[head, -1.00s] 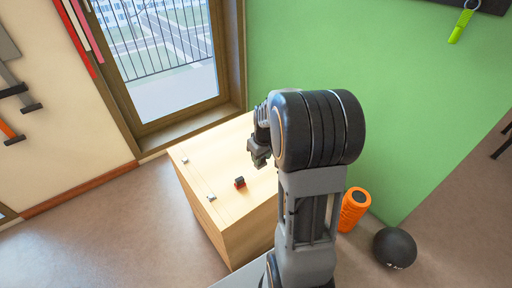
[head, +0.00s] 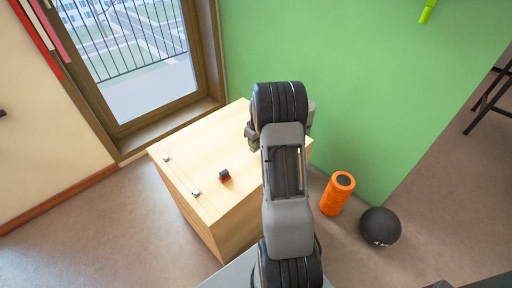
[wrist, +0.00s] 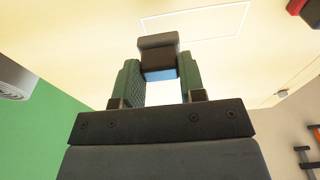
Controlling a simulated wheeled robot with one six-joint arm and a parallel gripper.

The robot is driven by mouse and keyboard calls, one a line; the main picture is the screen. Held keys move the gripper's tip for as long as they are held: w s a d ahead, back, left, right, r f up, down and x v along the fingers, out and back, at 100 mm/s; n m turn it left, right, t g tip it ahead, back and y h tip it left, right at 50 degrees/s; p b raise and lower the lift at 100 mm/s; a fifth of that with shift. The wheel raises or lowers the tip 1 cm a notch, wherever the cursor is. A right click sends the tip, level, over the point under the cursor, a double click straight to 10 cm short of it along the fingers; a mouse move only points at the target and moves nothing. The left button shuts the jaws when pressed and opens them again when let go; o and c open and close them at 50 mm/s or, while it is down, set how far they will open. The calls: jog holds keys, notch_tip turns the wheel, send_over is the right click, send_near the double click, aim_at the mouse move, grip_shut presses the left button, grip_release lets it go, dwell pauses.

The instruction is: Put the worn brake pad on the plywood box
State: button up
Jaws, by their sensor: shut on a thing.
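The plywood box (head: 205,160) stands by the glass door. Its pale top fills much of the wrist view (wrist: 70,40), with a thin white rectangular outline on it. My gripper (wrist: 159,66) is shut on a small dark grey-brown block, the worn brake pad (wrist: 158,43), held between its green-grey fingers. The pad overlaps the outline's left part in the wrist view. I cannot tell whether it touches the top. In the head view my arm hides the pad and most of the gripper.
A small red and black object (head: 225,176) sits on the box top, left of my arm. Metal latches (head: 196,194) lie near its left edge. An orange roller (head: 337,194) and a black ball (head: 380,226) stand on the floor to the right. A green wall (head: 340,80) rises behind.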

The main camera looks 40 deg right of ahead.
jog(key=shift+d+f, duration=0.1)
jog(key=shift+f, duration=1.55)
jog(key=shift+f, duration=0.1)
jog(key=shift+f+b, duration=0.15)
jog(key=shift+b, duration=0.2)
jog(key=o, duration=0.9)
